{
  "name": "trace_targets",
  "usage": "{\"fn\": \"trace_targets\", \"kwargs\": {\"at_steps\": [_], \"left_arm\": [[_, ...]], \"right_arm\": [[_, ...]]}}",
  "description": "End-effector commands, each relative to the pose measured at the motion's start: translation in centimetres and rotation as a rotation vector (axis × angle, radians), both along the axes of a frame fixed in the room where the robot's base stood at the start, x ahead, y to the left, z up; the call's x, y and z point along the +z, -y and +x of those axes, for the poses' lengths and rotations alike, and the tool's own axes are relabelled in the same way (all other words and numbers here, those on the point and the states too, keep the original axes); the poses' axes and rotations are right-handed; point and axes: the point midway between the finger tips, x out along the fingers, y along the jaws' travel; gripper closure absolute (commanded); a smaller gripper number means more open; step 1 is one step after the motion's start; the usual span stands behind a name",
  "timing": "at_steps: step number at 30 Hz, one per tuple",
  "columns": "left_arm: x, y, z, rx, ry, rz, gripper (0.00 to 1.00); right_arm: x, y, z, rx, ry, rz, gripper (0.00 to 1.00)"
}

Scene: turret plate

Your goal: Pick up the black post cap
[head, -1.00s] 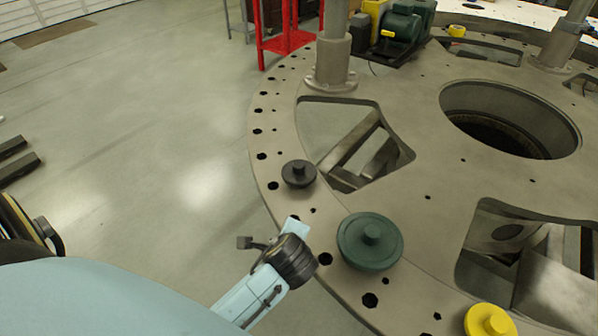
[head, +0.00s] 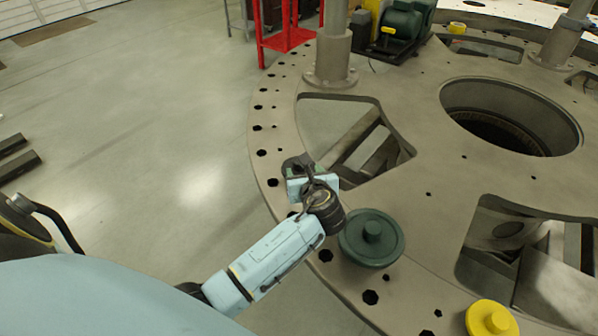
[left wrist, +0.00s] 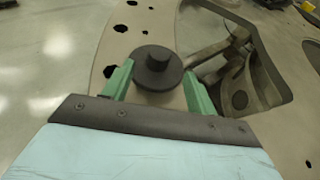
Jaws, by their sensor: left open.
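The black post cap (left wrist: 157,68) is a round disc with a raised knob, lying on the turret plate. In the head view the black post cap (head: 292,163) is mostly hidden behind my left gripper (head: 299,170). In the left wrist view my left gripper (left wrist: 160,82) is open, with one green finger on each side of the cap's near part. I cannot tell whether the fingers touch it. My right gripper is not in view.
A larger green cap (head: 371,238) lies close to the right of my left wrist, and a yellow cap (head: 490,319) lies nearer the front. The turret plate (head: 430,210) has large cut-outs and rim holes. A grey post (head: 333,50) and a red stand (head: 286,40) are farther back.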

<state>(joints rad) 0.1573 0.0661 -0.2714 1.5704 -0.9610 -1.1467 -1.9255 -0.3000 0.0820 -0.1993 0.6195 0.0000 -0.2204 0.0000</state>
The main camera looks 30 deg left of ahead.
Motion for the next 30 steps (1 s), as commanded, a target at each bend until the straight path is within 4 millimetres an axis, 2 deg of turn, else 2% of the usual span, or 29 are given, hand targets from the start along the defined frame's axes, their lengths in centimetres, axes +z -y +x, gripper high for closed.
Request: {"fn": "trace_targets", "kwargs": {"at_steps": [5,15,23,30], "left_arm": [[-0.5,-0.8,0.8,0.002,0.000,-0.002,0.43],[-2.2,-3.7,3.7,0.002,0.001,-0.002,0.43],[-2.3,-3.9,3.9,0.000,0.001,-0.004,0.43],[-2.3,-3.9,3.9,0.001,0.000,-0.003,0.71]], "right_arm": [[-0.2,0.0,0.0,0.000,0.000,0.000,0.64],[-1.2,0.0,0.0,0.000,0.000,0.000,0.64],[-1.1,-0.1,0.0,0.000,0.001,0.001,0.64],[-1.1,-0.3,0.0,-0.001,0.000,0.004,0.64]]}}
